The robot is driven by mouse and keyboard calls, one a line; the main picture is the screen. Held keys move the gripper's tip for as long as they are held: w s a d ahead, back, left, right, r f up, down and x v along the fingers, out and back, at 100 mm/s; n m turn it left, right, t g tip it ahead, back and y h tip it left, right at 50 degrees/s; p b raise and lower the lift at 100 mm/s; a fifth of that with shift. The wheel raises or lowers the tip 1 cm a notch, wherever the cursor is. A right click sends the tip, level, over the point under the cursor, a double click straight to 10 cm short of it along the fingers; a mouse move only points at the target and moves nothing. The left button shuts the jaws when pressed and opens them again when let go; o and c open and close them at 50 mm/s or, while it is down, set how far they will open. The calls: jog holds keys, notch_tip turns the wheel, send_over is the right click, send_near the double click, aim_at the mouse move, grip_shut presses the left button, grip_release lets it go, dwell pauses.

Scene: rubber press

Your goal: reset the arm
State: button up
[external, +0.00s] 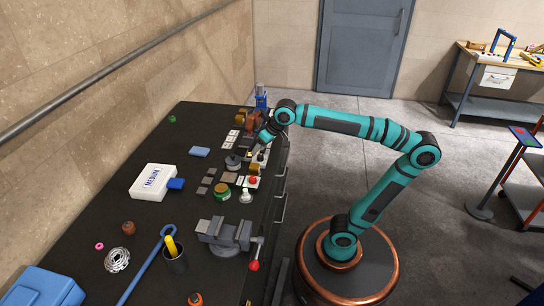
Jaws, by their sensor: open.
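My teal and black arm reaches from its round base over the right edge of the dark workbench (125,202). My gripper (257,153) points down over the bench's far right part, close above several small items. It is small in this view, and its fingers partly blend with the items behind them. I see nothing clearly held. I cannot tell whether the fingertips touch anything.
A grey vise (225,232) sits at the bench's right edge. A white MEDIUM box (153,182), a blue tool (146,265) and a dark cup (174,258) lie on the bench. A second workbench (500,80) stands back right. Floor behind my arm is clear.

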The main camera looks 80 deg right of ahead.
jog(key=s+n+t, duration=0.4)
jog(key=s+t, duration=0.7)
jog(key=shift+s+d+r, duration=0.15)
jog(key=shift+r, duration=0.05)
jog(key=shift+c, duration=0.2)
dwell(1.1)
